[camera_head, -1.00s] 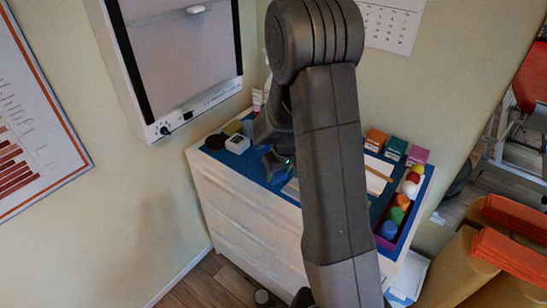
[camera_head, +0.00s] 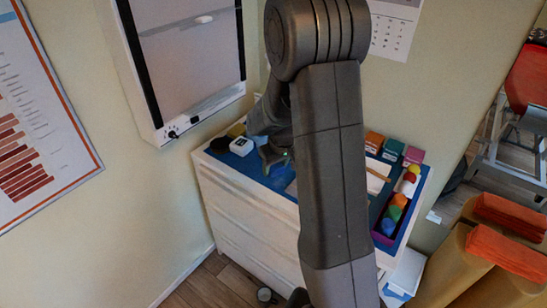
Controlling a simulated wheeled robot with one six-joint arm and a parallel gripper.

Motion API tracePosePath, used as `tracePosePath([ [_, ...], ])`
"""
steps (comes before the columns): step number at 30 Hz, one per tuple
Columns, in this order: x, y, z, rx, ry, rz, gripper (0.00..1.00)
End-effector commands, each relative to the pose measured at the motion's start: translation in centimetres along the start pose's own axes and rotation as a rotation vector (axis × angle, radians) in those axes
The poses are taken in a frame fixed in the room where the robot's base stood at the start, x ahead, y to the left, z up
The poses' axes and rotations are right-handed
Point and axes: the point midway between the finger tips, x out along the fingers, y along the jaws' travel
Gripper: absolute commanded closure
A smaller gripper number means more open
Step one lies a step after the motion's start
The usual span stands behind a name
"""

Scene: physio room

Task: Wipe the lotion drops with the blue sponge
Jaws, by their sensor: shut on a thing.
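My gripper (camera_head: 271,157) is low over the blue top (camera_head: 245,165) of a white cabinet, left of my arm's long dark link. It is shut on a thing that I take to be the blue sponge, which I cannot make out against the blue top. The lotion drops cannot be made out; my arm covers the middle of the top.
Close left of my gripper stand a white device (camera_head: 241,146) and a black round thing (camera_head: 219,144). At the right are several coloured boxes (camera_head: 393,149), a clipboard (camera_head: 376,176) and a purple tray (camera_head: 385,239) of coloured balls. A wall unit (camera_head: 187,60) hangs behind.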

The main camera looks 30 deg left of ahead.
Motion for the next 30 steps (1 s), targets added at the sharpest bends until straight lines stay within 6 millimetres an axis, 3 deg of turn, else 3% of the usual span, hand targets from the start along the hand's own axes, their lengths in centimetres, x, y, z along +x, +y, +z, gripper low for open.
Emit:
tracePosePath([
  [6,-1.7,0.3,-0.3,0.003,0.001,0.001,0.72],
  [30,-1.6,0.7,-0.2,0.009,0.000,0.003,0.72],
])
